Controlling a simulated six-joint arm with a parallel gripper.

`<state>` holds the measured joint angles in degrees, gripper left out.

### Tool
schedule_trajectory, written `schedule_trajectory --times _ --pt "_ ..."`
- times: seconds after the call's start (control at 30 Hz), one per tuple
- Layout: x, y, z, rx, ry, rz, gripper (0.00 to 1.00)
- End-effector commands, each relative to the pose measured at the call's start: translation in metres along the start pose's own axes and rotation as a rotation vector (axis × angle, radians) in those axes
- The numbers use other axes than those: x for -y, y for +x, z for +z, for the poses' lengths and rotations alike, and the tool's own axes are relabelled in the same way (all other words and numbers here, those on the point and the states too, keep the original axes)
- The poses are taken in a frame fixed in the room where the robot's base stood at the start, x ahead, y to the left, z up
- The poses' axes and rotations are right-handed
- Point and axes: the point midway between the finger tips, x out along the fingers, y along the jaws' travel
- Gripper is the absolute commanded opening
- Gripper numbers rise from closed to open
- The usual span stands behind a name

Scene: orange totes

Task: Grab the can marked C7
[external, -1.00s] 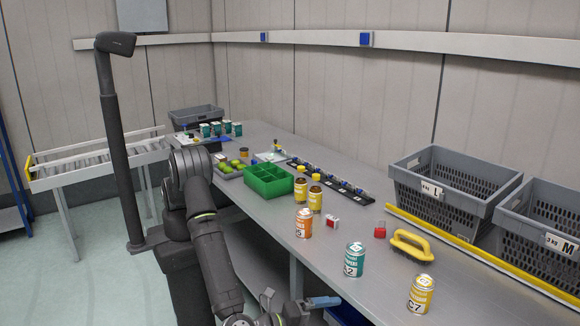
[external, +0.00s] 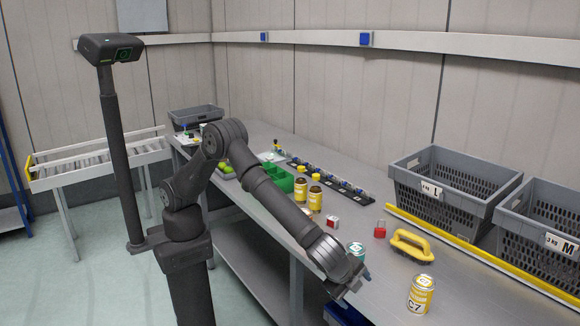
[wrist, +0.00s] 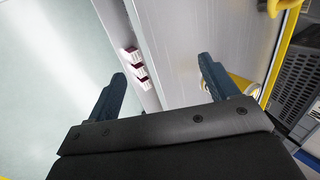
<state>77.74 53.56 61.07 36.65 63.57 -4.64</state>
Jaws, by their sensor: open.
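The can marked C7 (external: 421,294) is yellow with a white lid patch and stands upright near the front right of the bench. My gripper (external: 352,284) is at the bench's front edge, to the left of the C7 can and apart from it. In the wrist view my gripper (wrist: 163,74) has its two dark blue fingers spread with nothing between them. A yellow can (wrist: 243,86), which looks like the C7 can, is partly hidden behind the right finger there.
A teal can (external: 356,249) stands close behind my gripper, partly hidden. A yellow handle (external: 410,245) and a red object (external: 380,229) lie farther back. Grey crates L (external: 452,197) and M (external: 540,250) line the right. Bare bench surrounds the C7 can.

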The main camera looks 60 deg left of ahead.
Motion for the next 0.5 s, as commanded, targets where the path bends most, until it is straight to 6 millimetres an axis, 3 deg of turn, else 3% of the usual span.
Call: schedule_trajectory --times 0.03,0.2,0.5 --pt "0.018 0.002 0.002 -0.021 -0.037 0.071 0.79" --pt "0.068 -0.002 -0.003 -0.155 -0.141 0.299 0.79" --pt "0.162 -0.03 -0.011 -0.442 -0.307 0.485 0.79"
